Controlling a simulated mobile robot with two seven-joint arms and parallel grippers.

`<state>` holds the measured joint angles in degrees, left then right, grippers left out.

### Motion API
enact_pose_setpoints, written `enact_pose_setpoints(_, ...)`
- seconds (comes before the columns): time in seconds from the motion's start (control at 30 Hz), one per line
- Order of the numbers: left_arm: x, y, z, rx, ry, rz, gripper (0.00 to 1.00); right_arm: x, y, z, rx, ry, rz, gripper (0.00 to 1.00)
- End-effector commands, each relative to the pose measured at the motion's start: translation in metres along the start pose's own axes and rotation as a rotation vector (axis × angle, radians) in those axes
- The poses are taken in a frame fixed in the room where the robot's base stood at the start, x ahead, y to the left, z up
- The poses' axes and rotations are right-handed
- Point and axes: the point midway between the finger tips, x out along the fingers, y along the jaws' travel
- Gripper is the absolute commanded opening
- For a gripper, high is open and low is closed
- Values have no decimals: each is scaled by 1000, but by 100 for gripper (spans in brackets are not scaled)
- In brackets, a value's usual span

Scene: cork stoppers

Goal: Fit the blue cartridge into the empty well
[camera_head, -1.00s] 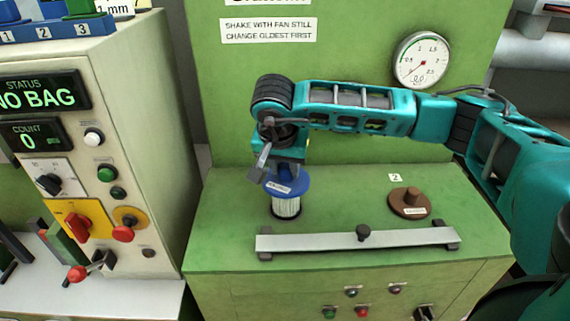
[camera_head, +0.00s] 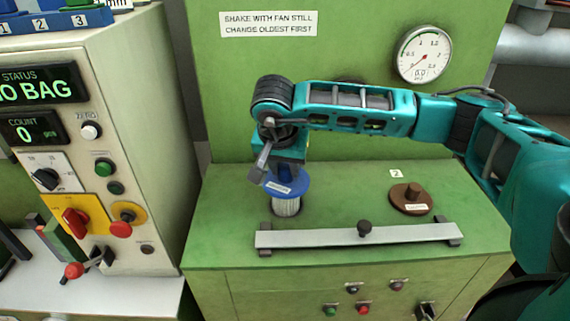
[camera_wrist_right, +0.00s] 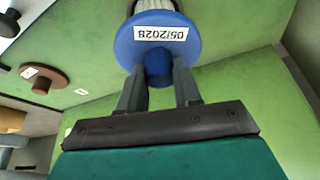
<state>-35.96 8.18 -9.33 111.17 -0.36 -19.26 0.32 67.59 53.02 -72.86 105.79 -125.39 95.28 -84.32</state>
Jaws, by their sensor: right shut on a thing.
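The blue cartridge (camera_head: 287,186) has a blue round cap with a date label and a white pleated body. It stands upright at the left of the green cabinet top, its lower end at a dark round opening, the empty well (camera_head: 279,211). How deep it sits in the well I cannot tell exactly. My right gripper (camera_head: 284,170) is above it, shut on the cap's knob; the right wrist view shows both fingers (camera_wrist_right: 160,85) on either side of the blue knob, with the cap (camera_wrist_right: 157,40) beyond. My left gripper is not in view.
A brown cap (camera_head: 410,199) sits in the other position, marked 2. A grey bar (camera_head: 358,236) with a black knob crosses the cabinet top in front. A pressure gauge (camera_head: 424,54) is on the green back panel. A control cabinet (camera_head: 130,130) stands at the left.

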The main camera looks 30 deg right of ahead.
Motion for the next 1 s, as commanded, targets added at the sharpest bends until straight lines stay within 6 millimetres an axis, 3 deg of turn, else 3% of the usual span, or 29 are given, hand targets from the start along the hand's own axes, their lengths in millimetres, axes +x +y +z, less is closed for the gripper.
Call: enact_pose_setpoints(1.0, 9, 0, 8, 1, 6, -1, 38, 14, 0, 6, 0, 1, -1, 0)
